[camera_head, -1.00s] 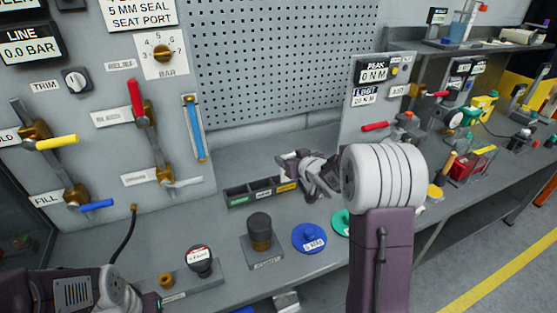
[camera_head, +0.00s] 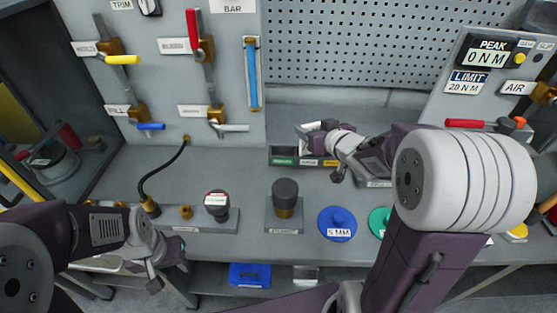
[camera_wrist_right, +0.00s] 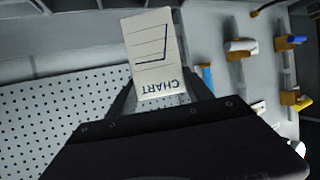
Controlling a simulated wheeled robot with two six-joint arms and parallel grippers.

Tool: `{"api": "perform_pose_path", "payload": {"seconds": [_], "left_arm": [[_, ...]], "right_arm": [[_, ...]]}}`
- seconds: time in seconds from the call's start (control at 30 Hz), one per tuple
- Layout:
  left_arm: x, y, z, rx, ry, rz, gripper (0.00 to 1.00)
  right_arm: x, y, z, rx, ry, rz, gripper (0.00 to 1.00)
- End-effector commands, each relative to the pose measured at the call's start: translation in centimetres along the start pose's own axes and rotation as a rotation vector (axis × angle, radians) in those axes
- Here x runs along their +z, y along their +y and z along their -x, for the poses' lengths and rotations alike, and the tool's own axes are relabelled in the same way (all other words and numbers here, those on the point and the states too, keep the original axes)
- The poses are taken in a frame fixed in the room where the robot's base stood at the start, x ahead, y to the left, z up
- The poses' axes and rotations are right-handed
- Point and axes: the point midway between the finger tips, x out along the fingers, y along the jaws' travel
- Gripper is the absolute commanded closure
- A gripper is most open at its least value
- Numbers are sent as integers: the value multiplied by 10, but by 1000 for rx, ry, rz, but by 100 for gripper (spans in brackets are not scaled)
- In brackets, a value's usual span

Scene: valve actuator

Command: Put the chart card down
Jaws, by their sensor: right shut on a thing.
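The chart card (camera_wrist_right: 153,52) is white with lines, a dark drawn curve and the word CHART, upside down in the right wrist view. My right gripper (camera_wrist_right: 160,92) is shut on its lower end. In the head view my right gripper (camera_head: 312,130) is above and behind the small labelled tray (camera_head: 283,162), and the card is hard to make out there. My left gripper (camera_head: 172,258) is low at the left, in front of the bench's front edge, apart from the card. Its fingers are too unclear to read.
A pegboard (camera_head: 350,45) stands behind the bench. A capped black cylinder (camera_head: 285,195), a blue disc (camera_head: 338,224) and a green disc (camera_head: 379,220) sit near the front. A valve panel (camera_head: 160,70) is at the left. Bare bench (camera_head: 240,165) lies left of the tray.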

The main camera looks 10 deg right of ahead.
Motion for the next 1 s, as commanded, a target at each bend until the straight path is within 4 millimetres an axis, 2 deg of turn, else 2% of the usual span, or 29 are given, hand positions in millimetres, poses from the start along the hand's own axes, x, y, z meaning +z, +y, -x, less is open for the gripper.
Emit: {"api": "perform_pose_path", "payload": {"seconds": [0.07, 0.23, 0.4, 0.5, 0.77, 0.9, 1.0], "left_arm": [[0, 0, -4, 0, 0, 0, 64], [3, 0, -25, 0, 0, 0, 64], [3, -1, -32, 0, 0, 0, 64], [3, -1, -32, 0, 0, 0, 64], [3, -1, -32, 0, 0, 0, 64], [4, -1, -37, 0, 0, 0, 64], [4, -1, -38, 0, 0, 0, 64]], "right_arm": [[3, -3, -7, -2, 0, -1, 81], [16, -22, -53, -7, -2, 0, 81], [22, -40, -99, -4, -2, -1, 81], [23, -46, -114, -2, -1, -1, 81], [25, -50, -125, 1, 0, -1, 81], [49, -50, -134, 1, -6, -2, 81], [60, -50, -139, 0, -2, -1, 81]]}}
